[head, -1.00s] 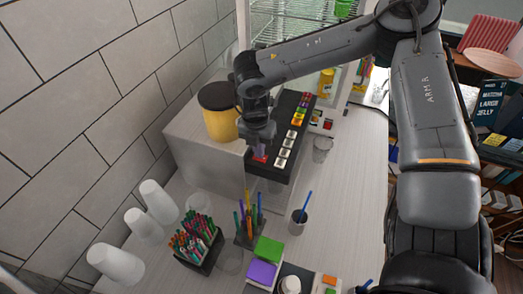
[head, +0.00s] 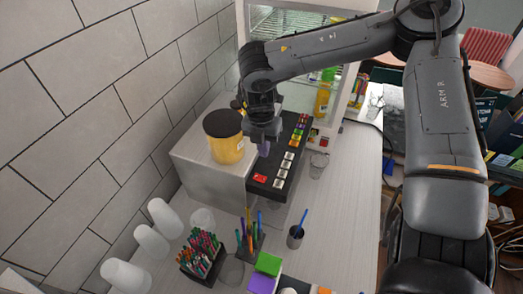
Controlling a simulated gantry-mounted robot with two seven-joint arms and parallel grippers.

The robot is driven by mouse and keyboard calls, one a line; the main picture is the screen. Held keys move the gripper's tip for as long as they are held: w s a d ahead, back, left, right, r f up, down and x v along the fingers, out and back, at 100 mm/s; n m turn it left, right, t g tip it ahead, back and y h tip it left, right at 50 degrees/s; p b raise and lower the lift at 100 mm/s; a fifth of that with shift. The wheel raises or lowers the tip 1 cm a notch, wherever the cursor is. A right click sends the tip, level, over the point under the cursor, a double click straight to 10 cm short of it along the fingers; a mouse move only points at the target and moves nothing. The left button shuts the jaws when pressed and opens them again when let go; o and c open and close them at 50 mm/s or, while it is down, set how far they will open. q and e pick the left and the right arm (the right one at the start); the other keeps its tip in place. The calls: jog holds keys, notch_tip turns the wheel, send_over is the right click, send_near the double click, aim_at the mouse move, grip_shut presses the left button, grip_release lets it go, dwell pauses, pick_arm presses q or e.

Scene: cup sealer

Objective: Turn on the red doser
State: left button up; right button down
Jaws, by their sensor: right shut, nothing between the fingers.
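The doser is a pale grey box (head: 212,180) with a black sloped panel (head: 270,190) on its right side. A red button (head: 260,178) sits near the panel's front left corner and is fully visible. My right gripper (head: 264,150) points down over the panel, behind the red button and apart from it in the picture. It is shut and empty, with its purplish fingertips close above the panel. Whether the tips touch the panel cannot be told. My left gripper is not in view.
A yellow jar with a black lid (head: 226,138) stands on the box beside my gripper. More buttons (head: 284,168) line the panel. A clear cup (head: 318,165), a grey cup with a blue straw (head: 295,237) and straw holders (head: 203,255) stand nearby. The counter at right (head: 345,215) is clear.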

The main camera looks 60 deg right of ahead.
jog(key=shift+s+r+p, duration=0.15)
jog(key=shift+r+p, duration=0.3)
jog(key=shift+r, duration=0.6)
